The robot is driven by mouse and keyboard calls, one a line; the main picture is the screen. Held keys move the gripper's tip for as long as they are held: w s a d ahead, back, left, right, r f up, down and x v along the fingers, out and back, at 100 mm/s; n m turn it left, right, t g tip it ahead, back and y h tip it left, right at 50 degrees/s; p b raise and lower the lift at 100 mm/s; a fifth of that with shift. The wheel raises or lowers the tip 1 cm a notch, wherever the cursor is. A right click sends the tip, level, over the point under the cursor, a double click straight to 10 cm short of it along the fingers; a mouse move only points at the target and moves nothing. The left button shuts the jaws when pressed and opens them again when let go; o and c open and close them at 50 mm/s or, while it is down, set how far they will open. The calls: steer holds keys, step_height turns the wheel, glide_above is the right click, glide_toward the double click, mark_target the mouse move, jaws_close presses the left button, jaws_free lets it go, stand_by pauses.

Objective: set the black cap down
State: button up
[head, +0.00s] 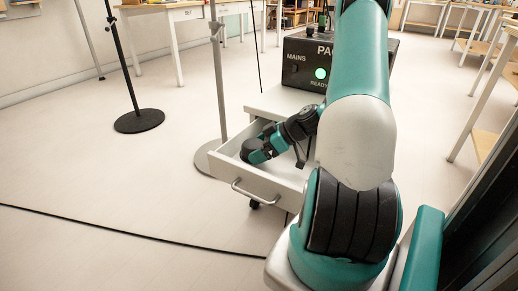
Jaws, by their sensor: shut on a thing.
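My gripper (262,152) reaches into an open white drawer (266,196) in the head view. Its teal fingers are shut on the black cap (249,147), a small dark round piece at the fingertips, in the left part of the drawer. The fingers hide part of the cap. I cannot tell whether the cap touches the drawer's bottom.
The drawer belongs to a white cabinet (262,103) carrying a black box (297,70) with a lit green button. A pole stand (219,70) is close to the drawer's left side. A black cable (120,232) crosses the floor. Open floor lies to the left.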

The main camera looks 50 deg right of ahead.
steer(key=o, duration=0.8)
steer(key=shift+f, duration=0.1)
steer(key=shift+o, duration=0.2)
steer(key=shift+r, duration=0.25)
steer(key=r+p+v, duration=0.1)
steer(key=p+v, duration=0.4)
steer(key=v, duration=0.8)
steer(key=w+a+r+n+g, duration=0.1)
steer(key=w+a+r+g, duration=0.15)
steer(key=a, duration=0.55)
steer(key=w+a+r+g+y, duration=0.1)
steer(key=w+a+r+g, duration=0.2)
steer(key=a, duration=0.4)
steer(key=w+a+r+n+g, duration=0.1)
steer(key=w+a+r, duration=0.25)
steer(key=a, duration=0.45)
steer(key=s+a+r+g+h, duration=0.1)
steer(key=s+a+r, duration=0.2)
steer(key=s+a, duration=0.4)
steer(key=s+a+r+g+h, duration=0.1)
steer(key=s+a+r+g, duration=0.1)
steer(key=s+a, duration=0.5)
steer(key=a+r, duration=0.1)
steer(key=a, duration=0.5)
steer(key=shift+a, duration=0.2)
steer(key=shift+s, duration=0.15)
